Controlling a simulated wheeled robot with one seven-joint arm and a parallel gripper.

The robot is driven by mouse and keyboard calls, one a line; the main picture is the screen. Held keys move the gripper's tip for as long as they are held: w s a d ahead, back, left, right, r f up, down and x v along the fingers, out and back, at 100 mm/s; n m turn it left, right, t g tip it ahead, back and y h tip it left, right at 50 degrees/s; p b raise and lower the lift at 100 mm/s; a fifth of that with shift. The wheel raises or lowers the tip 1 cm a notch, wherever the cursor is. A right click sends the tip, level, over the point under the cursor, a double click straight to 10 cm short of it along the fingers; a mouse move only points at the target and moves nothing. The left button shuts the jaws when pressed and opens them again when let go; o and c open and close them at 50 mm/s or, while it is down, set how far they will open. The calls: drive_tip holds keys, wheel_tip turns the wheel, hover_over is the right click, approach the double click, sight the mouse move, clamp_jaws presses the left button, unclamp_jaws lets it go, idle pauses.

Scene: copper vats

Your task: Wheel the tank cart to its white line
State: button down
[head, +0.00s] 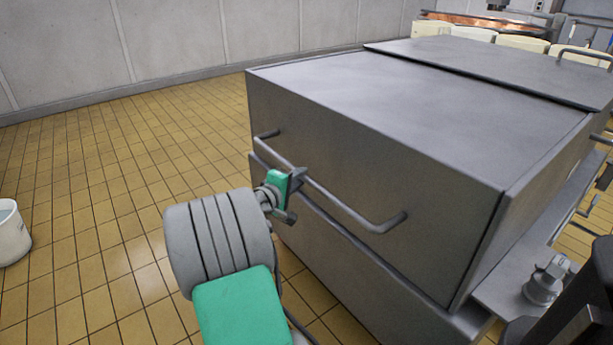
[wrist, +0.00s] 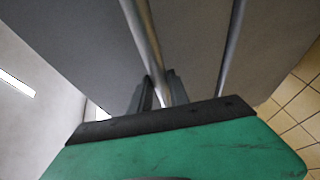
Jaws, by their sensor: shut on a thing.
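The tank cart (head: 400,150) is a large grey metal box on the right of the head view, with a flat lid (head: 510,65) on its far part. A bar handle (head: 345,205) runs along its near side. My gripper (head: 288,182) is shut on the handle left of its middle. In the wrist view the handle bar (wrist: 143,40) passes between the fingers (wrist: 160,92) of my gripper. The cart's wheels are hidden. I see no white line on the floor in these views.
A white bucket (head: 12,232) stands on the tan tiled floor (head: 110,190) at the left edge. A grey wall (head: 180,40) runs along the back. The floor left of the cart is clear. Pale blocks and copper equipment (head: 485,20) show at the back right.

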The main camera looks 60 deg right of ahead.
drive_tip(key=w+a+p, duration=0.1)
drive_tip(key=w+a, duration=0.4)
drive_tip(key=a, duration=0.5)
drive_tip(key=shift+w+a+f, duration=0.15)
drive_tip(key=shift+a+f, duration=0.15)
drive_tip(key=shift+f, duration=0.15)
drive_tip(key=c, duration=1.6)
unclamp_jaws()
drive_tip(key=shift+d+f, duration=0.1)
drive_tip(key=shift+d, duration=0.2)
drive_tip(key=o, duration=0.3)
drive_tip(key=shift+o, duration=0.2)
drive_tip(key=shift+r, duration=0.25)
drive_tip(key=a+r+p, duration=0.1)
drive_tip(key=a, duration=0.6)
drive_tip(key=shift+w+a+r+p, duration=0.2)
drive_tip(key=shift+a+p, duration=0.15)
drive_tip(key=shift+p, duration=0.05)
